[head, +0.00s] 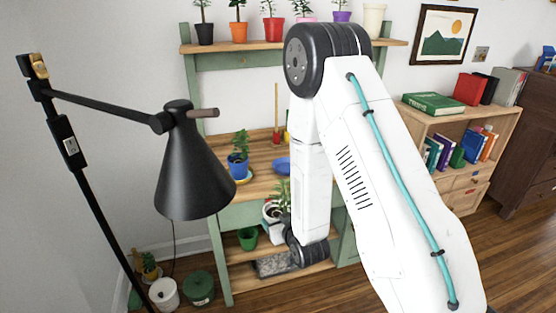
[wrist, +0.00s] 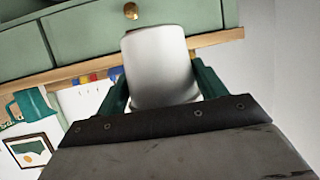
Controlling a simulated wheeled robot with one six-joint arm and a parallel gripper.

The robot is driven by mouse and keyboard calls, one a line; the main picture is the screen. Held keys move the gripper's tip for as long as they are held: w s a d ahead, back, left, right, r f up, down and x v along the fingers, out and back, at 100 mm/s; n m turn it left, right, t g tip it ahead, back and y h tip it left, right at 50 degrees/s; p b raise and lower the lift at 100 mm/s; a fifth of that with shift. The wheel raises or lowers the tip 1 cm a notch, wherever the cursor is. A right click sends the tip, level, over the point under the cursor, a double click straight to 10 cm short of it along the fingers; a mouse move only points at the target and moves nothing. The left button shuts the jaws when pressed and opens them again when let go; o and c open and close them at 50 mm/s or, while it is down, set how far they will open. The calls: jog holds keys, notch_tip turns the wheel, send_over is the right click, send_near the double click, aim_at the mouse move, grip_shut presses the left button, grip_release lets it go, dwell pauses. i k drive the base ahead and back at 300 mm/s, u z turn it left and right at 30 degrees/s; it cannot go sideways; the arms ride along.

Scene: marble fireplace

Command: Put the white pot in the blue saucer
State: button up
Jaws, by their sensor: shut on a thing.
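The white pot (wrist: 160,62) is between the two dark green fingers of my gripper (wrist: 164,85) in the wrist view. The gripper is shut on its sides. In the head view the white pot (head: 270,212), with a leafy plant, is in front of the green bench, below its wooden top. My arm hides part of this area, and the fingers are hard to make out there. The blue saucer (head: 282,165) lies on the bench top, above and behind the held pot. My arm covers its right side.
A blue pot (head: 238,165) with a plant stands in a yellow saucer left of the blue saucer. A black floor lamp (head: 195,170) stands at the left front. A green pot (head: 248,238) and a grey tray are on the bench's lower shelf.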

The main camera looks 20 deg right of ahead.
aim_at(286, 168)
jog(key=z, duration=0.8)
jog(key=i, duration=0.85)
jog(key=u, duration=0.05)
